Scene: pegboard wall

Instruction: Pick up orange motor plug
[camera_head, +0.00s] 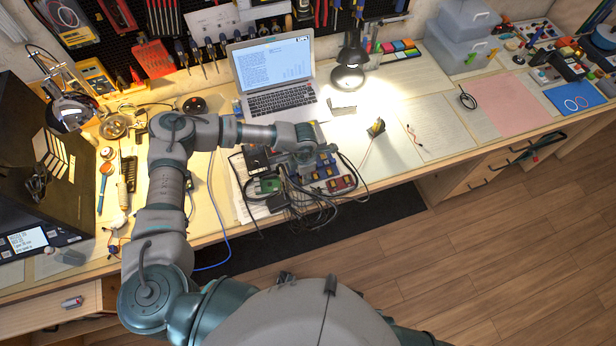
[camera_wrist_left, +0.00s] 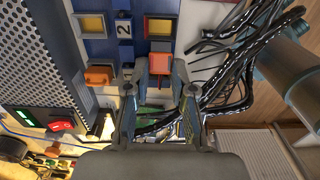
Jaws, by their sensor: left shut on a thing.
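In the left wrist view my left gripper (camera_wrist_left: 158,82) has its two fingers on either side of an orange-red plug (camera_wrist_left: 159,63) and is shut on it. The plug is at the face of a blue and white panel (camera_wrist_left: 192,20); I cannot tell whether it is still seated. A second orange plug (camera_wrist_left: 98,75) sits on the panel to the left, outside the fingers. In the head view my left gripper (camera_head: 306,152) reaches over the panel on the bench, and my arm hides its fingertips and the plug. My right gripper is not in view.
Black cables (camera_head: 305,205) hang over the bench's front edge, close to my gripper; they also pass right of the fingers in the wrist view. An open laptop (camera_head: 280,100) stands behind, with a lit lamp (camera_head: 348,75) to its right. Papers cover the bench farther right.

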